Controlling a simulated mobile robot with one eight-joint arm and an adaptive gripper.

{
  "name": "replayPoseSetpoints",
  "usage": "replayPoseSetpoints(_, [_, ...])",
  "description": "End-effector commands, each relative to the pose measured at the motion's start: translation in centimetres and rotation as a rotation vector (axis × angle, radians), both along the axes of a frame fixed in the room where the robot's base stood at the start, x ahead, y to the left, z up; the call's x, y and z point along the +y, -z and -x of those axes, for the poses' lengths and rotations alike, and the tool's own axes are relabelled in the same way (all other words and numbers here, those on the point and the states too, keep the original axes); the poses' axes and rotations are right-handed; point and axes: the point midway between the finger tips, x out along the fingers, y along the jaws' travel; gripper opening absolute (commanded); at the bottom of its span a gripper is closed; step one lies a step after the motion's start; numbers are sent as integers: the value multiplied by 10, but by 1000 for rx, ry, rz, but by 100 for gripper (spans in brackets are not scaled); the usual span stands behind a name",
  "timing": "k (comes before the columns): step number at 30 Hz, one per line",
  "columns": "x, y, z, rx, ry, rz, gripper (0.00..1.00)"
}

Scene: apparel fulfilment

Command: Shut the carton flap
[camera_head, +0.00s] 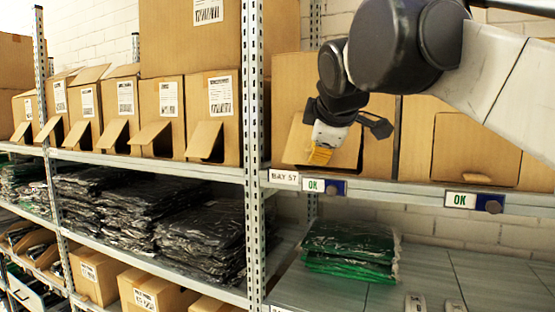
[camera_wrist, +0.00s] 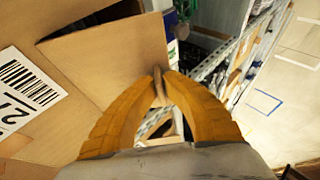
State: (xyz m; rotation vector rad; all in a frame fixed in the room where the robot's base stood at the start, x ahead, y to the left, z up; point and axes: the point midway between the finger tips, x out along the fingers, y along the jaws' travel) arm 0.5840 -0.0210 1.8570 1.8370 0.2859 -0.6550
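The brown carton (camera_head: 382,140) stands on the upper shelf above the label BAY 57. Its front flap (camera_head: 294,146) hangs open, slanting outward and down; it also shows in the wrist view (camera_wrist: 112,48). My gripper (camera_head: 319,156) is in front of the carton at the flap. In the wrist view, the yellow fingers (camera_wrist: 162,76) come together at the flap's edge with a thin strip of cardboard between the tips. The fingers hide part of the flap and its edge. A white printed label (camera_wrist: 22,92) is at the left of the wrist view.
Another carton (camera_head: 478,150) is to the right on the same shelf, its front panel flush. Several cartons with open flaps (camera_head: 152,134) line the shelf at left. A steel upright (camera_head: 253,120) stands close left of my gripper. Green bagged garments (camera_head: 350,250) lie below.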

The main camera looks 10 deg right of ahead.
Motion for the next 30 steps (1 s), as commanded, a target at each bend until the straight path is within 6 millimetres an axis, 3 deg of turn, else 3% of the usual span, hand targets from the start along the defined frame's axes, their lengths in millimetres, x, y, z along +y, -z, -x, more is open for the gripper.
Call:
replayPoseSetpoints(1, [0,11,-3,-37,-4,25,0])
replayPoseSetpoints(5, [-7,20,-13,-134,-4,95,0])
replayPoseSetpoints(12, [-21,29,-31,-132,1,93,0])
replayPoseSetpoints(30, [-34,39,-49,-127,1,91,0])
